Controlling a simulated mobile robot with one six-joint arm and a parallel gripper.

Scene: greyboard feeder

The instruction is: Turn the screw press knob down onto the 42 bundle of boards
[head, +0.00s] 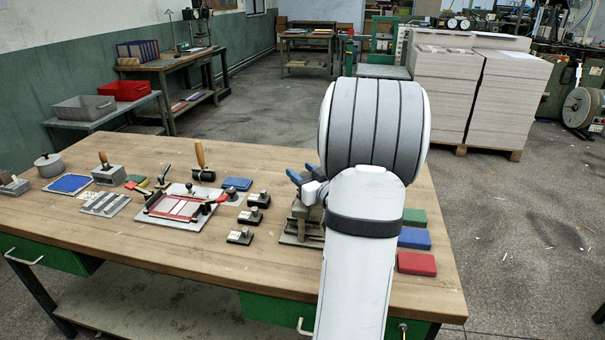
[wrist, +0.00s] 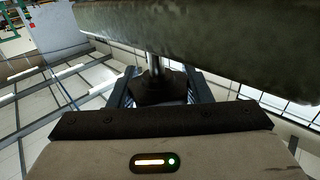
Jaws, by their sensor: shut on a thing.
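The screw press (head: 298,238) stands near the right end of the workbench, partly hidden behind my arm. My gripper (head: 300,178) is at the top of the press, with its blue-grey fingers showing left of my arm. In the wrist view, my gripper (wrist: 158,92) is shut on the dark knob (wrist: 155,88), with a finger on each side. A bright steel screw (wrist: 155,62) runs from the knob towards a thick grey-green metal bar (wrist: 200,40). I cannot make out the 42 bundle or any number, nor whether the press touches it.
Green, blue and red blocks (head: 416,263) lie right of my arm. Several black-handled stamps (head: 240,236) and a clamping jig (head: 180,206) are left of the press. The wooden bench (head: 220,285) is bare along its front.

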